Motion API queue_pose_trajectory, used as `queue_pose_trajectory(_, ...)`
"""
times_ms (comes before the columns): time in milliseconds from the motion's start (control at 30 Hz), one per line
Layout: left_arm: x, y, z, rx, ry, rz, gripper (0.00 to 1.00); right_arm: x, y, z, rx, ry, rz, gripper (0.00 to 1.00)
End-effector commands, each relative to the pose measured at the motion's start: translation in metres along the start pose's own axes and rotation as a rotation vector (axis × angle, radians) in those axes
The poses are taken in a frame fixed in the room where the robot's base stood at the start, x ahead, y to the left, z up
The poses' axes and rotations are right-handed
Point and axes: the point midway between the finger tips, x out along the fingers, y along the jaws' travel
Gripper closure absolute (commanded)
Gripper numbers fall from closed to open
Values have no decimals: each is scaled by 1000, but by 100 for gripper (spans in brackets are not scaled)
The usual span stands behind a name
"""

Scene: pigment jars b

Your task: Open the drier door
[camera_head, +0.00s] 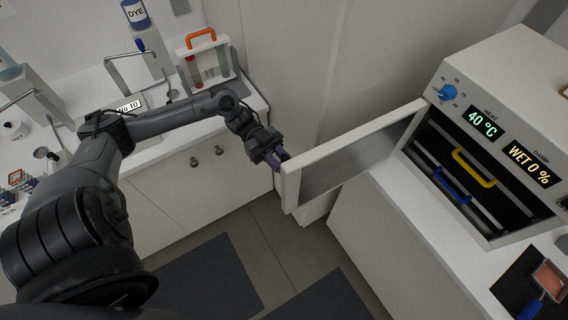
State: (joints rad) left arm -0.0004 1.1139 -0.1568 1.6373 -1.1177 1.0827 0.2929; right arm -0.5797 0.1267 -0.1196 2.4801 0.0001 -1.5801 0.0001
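The drier (500,110) is the white cabinet at the right, with a blue knob and two displays reading "40 °C" and "WET 0 %". Its door (345,158) stands swung wide open to the left, with a grey inner panel facing the drier. Inside the drier show a yellow handle (473,168) and a blue handle (452,187) on dark racks. My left gripper (282,162) is at the free edge of the door, at its outer side. Its fingertips are partly hidden by the door, so I cannot tell whether they grip anything. My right gripper is not in view.
A counter with cabinets (190,185) runs along the left and back. It bears a rack with an orange handle (200,62) and a jar marked "DYE" (136,14). A blue-handled tool (545,285) lies at the lower right.

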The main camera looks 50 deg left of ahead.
Motion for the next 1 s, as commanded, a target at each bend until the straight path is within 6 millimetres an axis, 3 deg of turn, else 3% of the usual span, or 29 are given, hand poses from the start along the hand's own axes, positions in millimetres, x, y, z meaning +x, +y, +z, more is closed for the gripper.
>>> queue_pose_trajectory(67,0,0,0,1,0,0,100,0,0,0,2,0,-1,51)
queue_pose_trajectory(100,0,0,0,1,0,0,74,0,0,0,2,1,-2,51)
queue_pose_trajectory(200,0,0,0,1,0,0,62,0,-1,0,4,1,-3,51)
queue_pose_trajectory(633,-8,0,2,0,-4,0,62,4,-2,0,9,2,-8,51)
queue_pose_trajectory(1000,-69,-1,6,1,-8,0,62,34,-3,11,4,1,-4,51)
